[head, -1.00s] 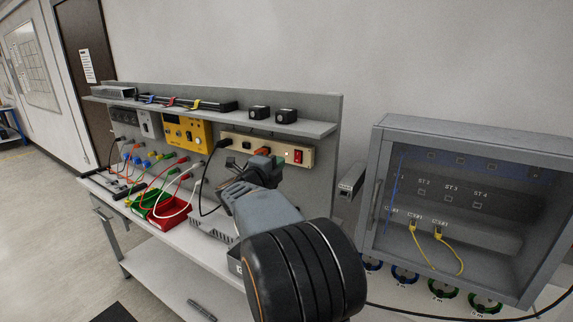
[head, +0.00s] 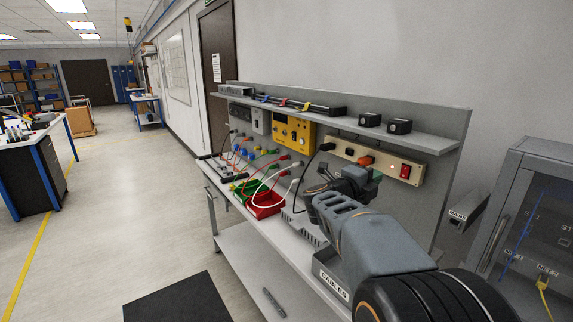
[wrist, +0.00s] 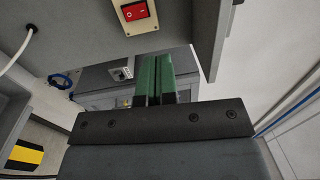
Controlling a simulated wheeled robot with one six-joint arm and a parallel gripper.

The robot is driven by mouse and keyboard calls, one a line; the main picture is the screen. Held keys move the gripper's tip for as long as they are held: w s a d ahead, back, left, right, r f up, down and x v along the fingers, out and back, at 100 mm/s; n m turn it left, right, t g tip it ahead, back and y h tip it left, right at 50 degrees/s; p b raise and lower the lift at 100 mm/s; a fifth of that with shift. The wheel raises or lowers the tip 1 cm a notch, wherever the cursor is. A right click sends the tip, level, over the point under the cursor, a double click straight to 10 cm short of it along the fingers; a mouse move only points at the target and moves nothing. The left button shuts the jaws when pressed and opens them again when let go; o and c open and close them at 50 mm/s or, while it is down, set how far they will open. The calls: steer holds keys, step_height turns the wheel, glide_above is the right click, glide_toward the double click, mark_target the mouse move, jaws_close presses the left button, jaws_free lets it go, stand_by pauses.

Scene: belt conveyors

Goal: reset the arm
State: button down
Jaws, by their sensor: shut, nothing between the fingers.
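My gripper (wrist: 151,80) shows in the wrist view as two green fingers pressed together, with nothing between them. In the head view my arm reaches from the lower right over the workbench, and the gripper end (head: 374,178) is in front of the power strip (head: 378,159), partly hidden by my wrist. The power strip's red switch also shows at the top of the wrist view (wrist: 139,11), beyond the fingertips. I cannot tell the exact gap between the gripper and the strip.
The workbench has a shelf (head: 430,140), a yellow instrument (head: 294,132), a red bin (head: 265,205), a green bin (head: 246,188) and several cables. A grey cabinet (head: 530,180) stands at the right. The floor at the left (head: 120,210) is open, with a dark mat (head: 180,300).

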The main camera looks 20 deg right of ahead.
steer(key=w+a+f+n+t+y, duration=0.6)
steer(key=w+a+n+t+y, duration=0.25)
steer(key=n, duration=0.55)
steer(key=s+a+f+n+y, duration=0.1)
steer(key=a+f+n+y, duration=0.4)
steer(key=a+n+y, duration=0.25)
steer(key=s+a+f+n+g, duration=0.3)
steer(key=s+n, duration=0.1)
steer(key=s, duration=0.3)
steer(key=s+a+f+n+g+y, duration=0.1)
steer(key=s+a+f+n+g, duration=0.1)
steer(key=s, duration=0.5)
steer(key=s+a+f+n+g+y, duration=0.1)
steer(key=s+a+f+n+g, duration=0.2)
steer(key=s+a+f+n, duration=0.1)
steer(key=shift+s+a+f+n+g, duration=0.3)
steer(key=shift+s+a+n, duration=0.55)
steer(key=shift+s, duration=0.65)
steer(key=shift+d+r, duration=0.1)
